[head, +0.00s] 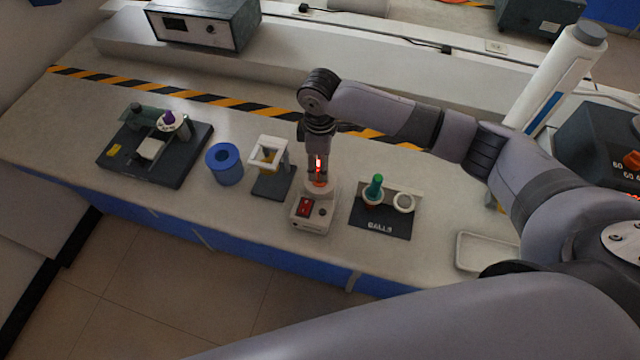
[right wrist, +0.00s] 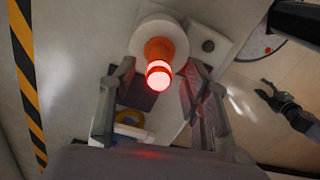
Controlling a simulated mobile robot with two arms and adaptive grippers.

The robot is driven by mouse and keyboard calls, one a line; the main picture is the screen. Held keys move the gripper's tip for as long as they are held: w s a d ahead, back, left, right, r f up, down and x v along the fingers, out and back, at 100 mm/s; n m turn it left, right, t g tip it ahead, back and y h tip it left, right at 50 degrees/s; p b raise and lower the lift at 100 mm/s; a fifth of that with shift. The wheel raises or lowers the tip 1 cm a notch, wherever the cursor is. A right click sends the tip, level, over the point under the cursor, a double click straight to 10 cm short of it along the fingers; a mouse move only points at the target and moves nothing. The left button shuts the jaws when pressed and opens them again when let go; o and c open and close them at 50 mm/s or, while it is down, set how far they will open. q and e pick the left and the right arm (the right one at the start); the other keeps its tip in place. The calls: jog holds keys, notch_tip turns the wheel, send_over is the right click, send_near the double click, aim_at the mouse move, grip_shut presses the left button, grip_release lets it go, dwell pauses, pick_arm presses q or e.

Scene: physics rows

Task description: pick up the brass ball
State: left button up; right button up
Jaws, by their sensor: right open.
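I cannot make out a bare brass ball in either view. A white heater-like unit (head: 313,212) with a red switch stands on the bench, with an upright orange piece (head: 320,182) on its top. In the right wrist view the orange piece (right wrist: 155,48) ends in a glowing red tip (right wrist: 159,76). My right gripper (head: 318,172) points down over the unit. Its fingers, also in the right wrist view (right wrist: 158,92), are apart on either side of the glowing tip. A small dark gripper, apparently my left (right wrist: 278,98), shows with fingers apart over the floor.
Right of the unit is a dark BALLS tray (head: 382,224) with a green-handled piece (head: 375,186) and a white ring holder (head: 404,202). Left are a white-framed stand (head: 268,157), a blue cylinder (head: 225,165) and a black apparatus board (head: 155,165). A white tray (head: 484,252) lies right.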

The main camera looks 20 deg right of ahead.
notch_tip(320, 180, down, 2)
jog(key=shift+f, duration=0.25)
jog(key=c, duration=1)
pick_arm(q)
jog(key=shift+s+r, duration=0.4)
jog(key=shift+s, duration=0.35)
pick_arm(e)
grip_shut()
